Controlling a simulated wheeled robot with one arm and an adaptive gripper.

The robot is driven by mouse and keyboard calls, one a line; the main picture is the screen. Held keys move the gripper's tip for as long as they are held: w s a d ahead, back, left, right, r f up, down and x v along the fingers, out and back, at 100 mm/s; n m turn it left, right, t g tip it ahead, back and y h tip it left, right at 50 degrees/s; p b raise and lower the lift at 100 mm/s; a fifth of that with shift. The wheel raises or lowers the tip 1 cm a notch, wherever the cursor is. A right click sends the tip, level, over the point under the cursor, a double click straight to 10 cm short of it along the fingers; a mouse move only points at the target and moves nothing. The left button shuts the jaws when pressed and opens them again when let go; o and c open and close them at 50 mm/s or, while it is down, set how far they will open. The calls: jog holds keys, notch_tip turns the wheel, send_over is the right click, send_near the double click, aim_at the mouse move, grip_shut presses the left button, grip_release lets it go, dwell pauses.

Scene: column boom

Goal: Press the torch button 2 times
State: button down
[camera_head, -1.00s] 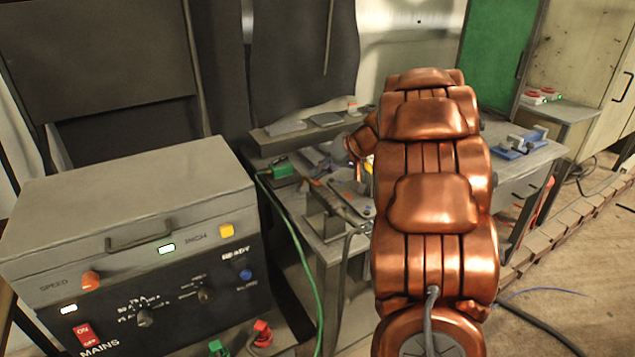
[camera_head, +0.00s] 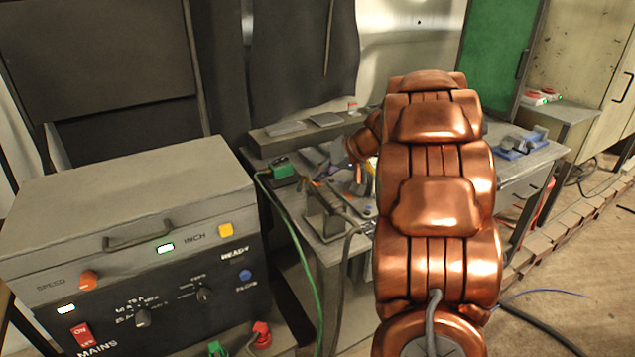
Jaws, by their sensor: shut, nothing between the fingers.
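My copper arm reaches forward over the work table (camera_head: 520,165), and its wrist bends down to the left. My gripper (camera_head: 352,178) is small and partly hidden by my arm, low over the left part of the table; it is shut with nothing held. A dark torch-like piece (camera_head: 322,195) with a small orange part lies on a metal stand (camera_head: 325,226), just left of my gripper. The torch button cannot be made out clearly at this size. I cannot tell whether my fingertips touch the torch.
A grey control cabinet (camera_head: 125,200) with knobs and switches stands at the left front. A green cable (camera_head: 297,240) hangs from the table edge. A raised shelf (camera_head: 285,138) runs along the back. A blue vise-like fixture (camera_head: 515,147) sits on the table's right.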

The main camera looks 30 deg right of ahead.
aim_at(319, 183)
dwell(0.3)
jog(key=shift+r, duration=0.85)
jog(key=shift+r+p, duration=1.2)
jog(key=shift+r, duration=1.35)
jog(key=shift+a+f, duration=0.1)
